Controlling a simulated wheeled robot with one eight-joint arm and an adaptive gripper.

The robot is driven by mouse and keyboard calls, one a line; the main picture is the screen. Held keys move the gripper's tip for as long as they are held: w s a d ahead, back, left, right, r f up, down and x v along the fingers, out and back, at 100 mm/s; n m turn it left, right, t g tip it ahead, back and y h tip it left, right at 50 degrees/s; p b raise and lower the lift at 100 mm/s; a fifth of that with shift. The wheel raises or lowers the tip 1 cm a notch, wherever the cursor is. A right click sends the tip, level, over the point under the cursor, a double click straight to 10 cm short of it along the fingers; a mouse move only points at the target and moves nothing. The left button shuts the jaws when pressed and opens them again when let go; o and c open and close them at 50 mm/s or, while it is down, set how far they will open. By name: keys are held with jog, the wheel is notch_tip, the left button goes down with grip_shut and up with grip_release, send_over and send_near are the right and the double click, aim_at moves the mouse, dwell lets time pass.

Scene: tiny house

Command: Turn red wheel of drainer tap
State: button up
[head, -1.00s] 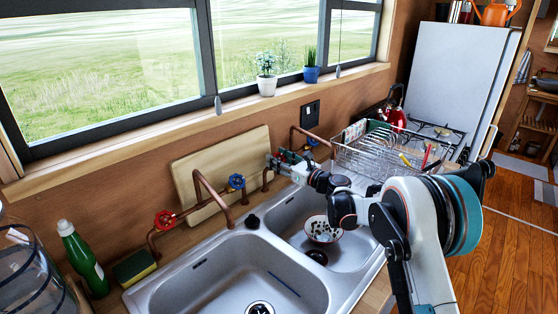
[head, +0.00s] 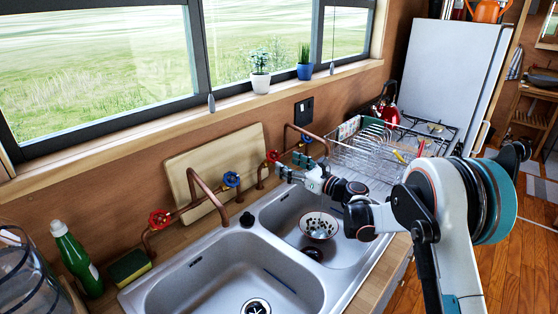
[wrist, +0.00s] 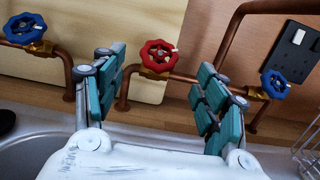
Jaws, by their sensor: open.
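The red wheel of the drainer tap (wrist: 159,58) sits on a brass valve on the copper pipe, at the upper middle of the wrist view. In the head view the same red wheel (head: 272,156) shows just beyond my fingers. My gripper (wrist: 160,75) is open, with one teal-padded finger to each side of the wheel in the wrist picture. No contact shows. In the head view my gripper (head: 291,165) reaches over the back of the right basin. The drainer tap's blue wheel (wrist: 281,85) is right of my right finger.
Another tap has a red wheel (head: 160,219) and a blue wheel (head: 231,179). A wooden board (head: 185,165) leans on the wall behind the pipes. A dish rack (head: 375,150) stands to the right. A bowl (head: 318,226) lies in the right basin.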

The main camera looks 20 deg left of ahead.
jog(key=shift+v, duration=2.2)
dwell(5.8)
